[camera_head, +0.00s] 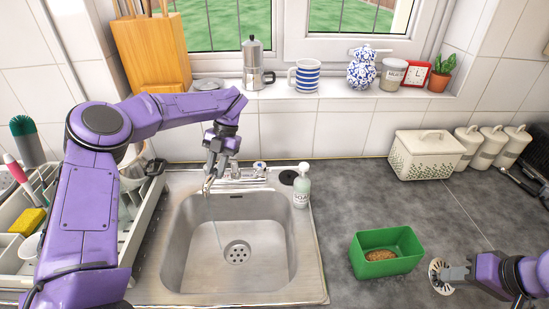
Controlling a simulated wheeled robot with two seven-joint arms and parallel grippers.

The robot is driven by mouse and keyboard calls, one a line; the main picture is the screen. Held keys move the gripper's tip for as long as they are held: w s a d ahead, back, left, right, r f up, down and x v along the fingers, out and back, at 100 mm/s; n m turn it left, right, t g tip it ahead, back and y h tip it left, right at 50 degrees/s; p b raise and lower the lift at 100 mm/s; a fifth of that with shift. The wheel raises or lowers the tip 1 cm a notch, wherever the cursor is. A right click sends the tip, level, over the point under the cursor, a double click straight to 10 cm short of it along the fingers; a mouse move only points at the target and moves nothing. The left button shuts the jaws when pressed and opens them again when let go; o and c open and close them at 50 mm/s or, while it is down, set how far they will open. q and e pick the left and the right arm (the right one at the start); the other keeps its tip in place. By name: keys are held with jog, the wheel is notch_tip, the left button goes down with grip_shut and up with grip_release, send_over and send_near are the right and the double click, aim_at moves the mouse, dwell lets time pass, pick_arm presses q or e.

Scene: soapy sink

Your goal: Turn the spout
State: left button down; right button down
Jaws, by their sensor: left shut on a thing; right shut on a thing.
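The sink's metal tap (240,174) stands at the back rim of the steel basin. Its spout (208,186) points forward and left, over the basin's back left part. My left gripper (213,168) reaches across from the left and is shut on the spout; its fingers hide part of it. My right gripper (455,273) is low at the right, above the counter, shut on a round pale scrubbing brush (437,274).
A soap bottle (302,186) stands at the basin's back right corner. A green tub (387,252) holding a brown sponge sits between basin and brush. A dish rack (150,215) fills the left side. A white bread bin (425,155) stands at the back right. The basin (237,225) is empty.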

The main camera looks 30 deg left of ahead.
pick_arm(q)
jog(key=shift+r, duration=0.15)
jog(key=c, duration=0.9)
grip_release()
jog(key=shift+w+r, duration=0.15)
jog(key=shift+w, duration=0.05)
pick_arm(e)
jog(key=shift+f, duration=0.15)
jog(key=shift+f+b, duration=0.6)
jog(key=shift+b, duration=0.2)
jog(key=shift+d+r+p, duration=0.15)
jog(key=shift+r+p, duration=0.35)
jog(key=shift+p, duration=0.05)
jog(key=shift+r, duration=0.1)
pick_arm(q)
jog(key=v, duration=1.1)
jog(key=shift+r, duration=0.25)
